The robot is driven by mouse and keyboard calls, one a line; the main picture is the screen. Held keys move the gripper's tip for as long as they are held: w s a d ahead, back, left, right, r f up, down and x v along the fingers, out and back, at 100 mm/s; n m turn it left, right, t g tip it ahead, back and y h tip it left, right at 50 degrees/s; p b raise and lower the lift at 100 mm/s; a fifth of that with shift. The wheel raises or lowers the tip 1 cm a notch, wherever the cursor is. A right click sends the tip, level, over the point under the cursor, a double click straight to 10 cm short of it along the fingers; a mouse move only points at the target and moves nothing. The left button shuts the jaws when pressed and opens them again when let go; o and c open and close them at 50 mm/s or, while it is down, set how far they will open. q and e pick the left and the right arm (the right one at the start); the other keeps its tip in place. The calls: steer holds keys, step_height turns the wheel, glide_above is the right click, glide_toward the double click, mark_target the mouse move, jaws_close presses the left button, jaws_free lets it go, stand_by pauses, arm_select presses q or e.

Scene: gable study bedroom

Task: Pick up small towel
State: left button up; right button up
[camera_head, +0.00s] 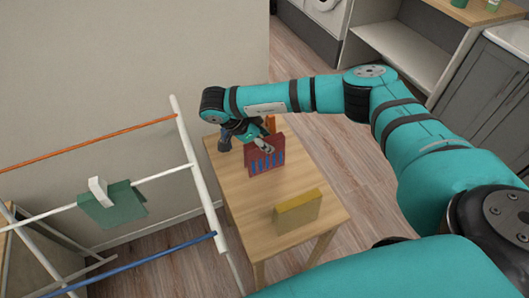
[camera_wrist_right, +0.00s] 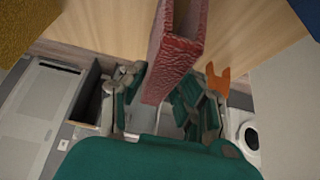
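A red folded cloth with blue marks (camera_head: 266,160) stands upright on a small wooden table in the head view. It looks like the small towel, and its textured red edge (camera_wrist_right: 172,62) fills the middle of the right wrist view. My right gripper (camera_head: 264,146) is at the cloth's top edge. In the right wrist view its fingers (camera_wrist_right: 163,98) are spread, one on each side of the red cloth; firm contact is not visible. My left gripper is not in view.
The wooden table (camera_head: 290,184) also bears a yellow block-like item (camera_head: 298,212) and an orange item (camera_head: 271,123). A drying rack (camera_head: 196,170) stands close on the left, with a green cloth (camera_head: 112,206) under a white clip (camera_head: 98,192). A wall lies behind.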

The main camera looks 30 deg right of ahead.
jaws_close()
